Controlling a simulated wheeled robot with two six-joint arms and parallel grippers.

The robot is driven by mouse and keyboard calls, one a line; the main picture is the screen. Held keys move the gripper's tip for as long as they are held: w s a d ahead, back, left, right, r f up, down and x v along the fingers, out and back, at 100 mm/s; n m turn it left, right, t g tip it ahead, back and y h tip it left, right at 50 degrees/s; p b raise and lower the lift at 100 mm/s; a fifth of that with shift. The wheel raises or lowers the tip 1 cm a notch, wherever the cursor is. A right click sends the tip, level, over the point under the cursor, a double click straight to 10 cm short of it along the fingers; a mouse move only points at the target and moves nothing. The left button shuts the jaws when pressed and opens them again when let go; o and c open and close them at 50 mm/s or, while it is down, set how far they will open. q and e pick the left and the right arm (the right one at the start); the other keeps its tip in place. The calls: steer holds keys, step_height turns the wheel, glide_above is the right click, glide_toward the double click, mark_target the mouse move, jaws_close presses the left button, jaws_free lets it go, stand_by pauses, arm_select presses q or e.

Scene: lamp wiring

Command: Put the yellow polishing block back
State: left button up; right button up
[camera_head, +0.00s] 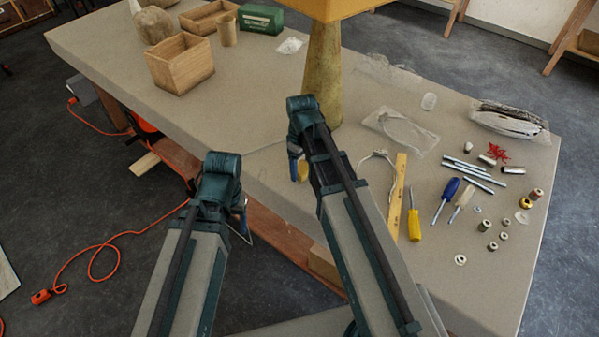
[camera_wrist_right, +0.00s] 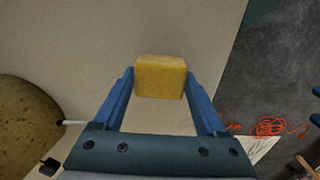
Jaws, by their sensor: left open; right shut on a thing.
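The yellow polishing block (camera_wrist_right: 160,77) is between the blue fingertips of my right gripper (camera_wrist_right: 158,88) in the right wrist view, with the tabletop behind it. In the head view a small part of the block (camera_head: 303,170) shows beside my right gripper (camera_head: 297,165), near the table's front edge and in front of the lamp. My arm hides most of it there, and I cannot tell its height above the table. My left gripper (camera_head: 243,214) is open off the front edge, mostly hidden by its own wrist.
The lamp (camera_head: 324,75) stands just behind my right gripper. A wooden box (camera_head: 180,64) and a green box (camera_head: 261,19) are at the back left. Screwdrivers (camera_head: 414,215), a wooden ruler (camera_head: 397,196) and small parts lie on the right. The table (camera_head: 235,105) is clear left of the lamp.

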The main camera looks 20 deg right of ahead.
mark_target(302, 167)
steer(key=shift+d+f, duration=0.1)
steer(key=shift+d, duration=0.05)
steer(key=shift+f, duration=0.1)
steer(key=o, duration=1.1)
steer(key=shift+o, duration=0.2)
step_height(302, 167, up, 12)
steer(key=p, duration=1.2)
steer(key=s+a+m+h, duration=0.1)
steer(key=s+a+m, duration=0.2)
steer(key=s+a, duration=0.7)
steer(key=s, duration=0.4)
steer(key=shift+s+a+r+m, duration=0.15)
steer(key=shift+a+r+m, duration=0.1)
steer(key=shift+m, duration=0.15)
steer(key=shift+f, duration=0.2)
